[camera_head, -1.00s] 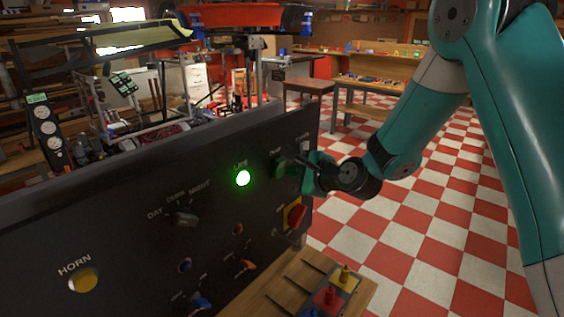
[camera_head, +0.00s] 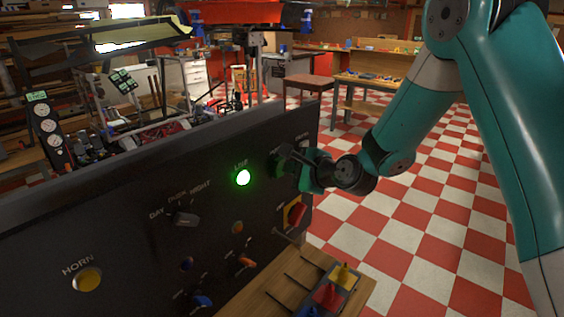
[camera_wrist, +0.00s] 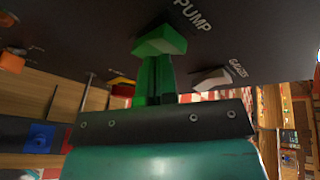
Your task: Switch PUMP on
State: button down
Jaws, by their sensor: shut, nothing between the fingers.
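The PUMP switch (camera_wrist: 160,42) is a green piece on the dark panel, beside the white PUMP label (camera_wrist: 192,16) in the wrist view. In the head view the green switch (camera_head: 277,164) is partly hidden by my gripper (camera_head: 291,157). My gripper is shut and empty. In the wrist view its two fingers (camera_wrist: 155,78) are together, with their tips right at the switch's near edge. Whether they touch it, and which way the switch is set, I cannot tell.
A lit green lamp (camera_head: 243,178) is left of the switch. A grey switch (camera_wrist: 212,78) sits close to the right of my fingers in the wrist view. A red-and-yellow switch (camera_head: 294,214) is below. A wooden shelf (camera_head: 262,298) juts out under the panel.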

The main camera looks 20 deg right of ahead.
jog(key=shift+w+a, duration=0.1)
jog(key=shift+w, duration=0.05)
dwell(0.5)
jog(key=shift+s+d+f+b, duration=0.3)
jog(key=shift+s+d+b, duration=0.15)
jog(key=shift+s+b, duration=0.25)
jog(key=s+d+f+b, duration=0.1)
jog(key=b, duration=0.1)
jog(key=s+d+f+b, duration=0.1)
jog(key=s+b, duration=0.1)
jog(key=shift+s+d+b, duration=0.3)
jog(key=shift+d+b, duration=0.05)
